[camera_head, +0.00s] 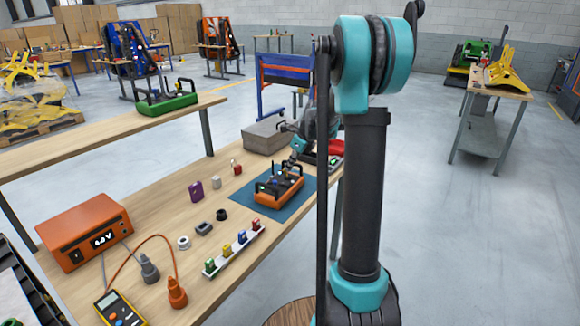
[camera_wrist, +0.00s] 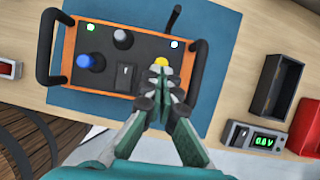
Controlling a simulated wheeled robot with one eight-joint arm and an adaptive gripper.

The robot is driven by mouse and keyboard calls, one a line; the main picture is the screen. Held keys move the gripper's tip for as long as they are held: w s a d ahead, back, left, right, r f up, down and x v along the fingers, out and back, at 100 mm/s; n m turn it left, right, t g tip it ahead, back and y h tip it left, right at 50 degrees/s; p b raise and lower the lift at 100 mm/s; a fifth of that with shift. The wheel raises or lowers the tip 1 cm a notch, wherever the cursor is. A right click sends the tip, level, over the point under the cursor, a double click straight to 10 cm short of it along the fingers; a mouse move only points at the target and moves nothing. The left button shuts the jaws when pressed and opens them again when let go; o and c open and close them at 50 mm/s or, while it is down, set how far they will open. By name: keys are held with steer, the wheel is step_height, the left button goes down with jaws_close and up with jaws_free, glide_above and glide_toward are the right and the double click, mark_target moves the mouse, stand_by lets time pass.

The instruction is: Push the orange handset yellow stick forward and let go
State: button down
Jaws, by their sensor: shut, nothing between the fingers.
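The orange handset (camera_head: 278,190) lies on a blue mat (camera_head: 262,211) on the workbench, with black handles at its ends. In the wrist view the handset (camera_wrist: 70,50) has a black top with a blue knob (camera_wrist: 90,62), a grey knob (camera_wrist: 122,38), a black rocker switch (camera_wrist: 125,76) and lit green and white lamps. The yellow stick (camera_wrist: 161,62) shows only as a small yellow tip near the handset's right end. My gripper (camera_wrist: 160,75) is shut, with its fingertips right at the yellow tip. I cannot tell whether they touch it. The stick's lower part is hidden.
A black open box (camera_wrist: 279,84), a red bin (camera_wrist: 307,128) and a small meter (camera_wrist: 252,138) stand right of the mat in the wrist view. An orange power supply (camera_head: 88,235) and a rack of coloured pieces (camera_head: 233,247) are nearer on the bench.

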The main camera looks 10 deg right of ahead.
steer(key=shift+r, duration=0.1)
stand_by(0.6)
steer(key=shift+r, duration=0.7)
steer(key=shift+d, duration=0.1)
steer(key=shift+s+d, duration=1.2)
steer(key=shift+d, duration=0.15)
steer(key=s+d+r, duration=0.5)
steer(key=r, duration=0.2)
steer(key=shift+d, duration=0.25)
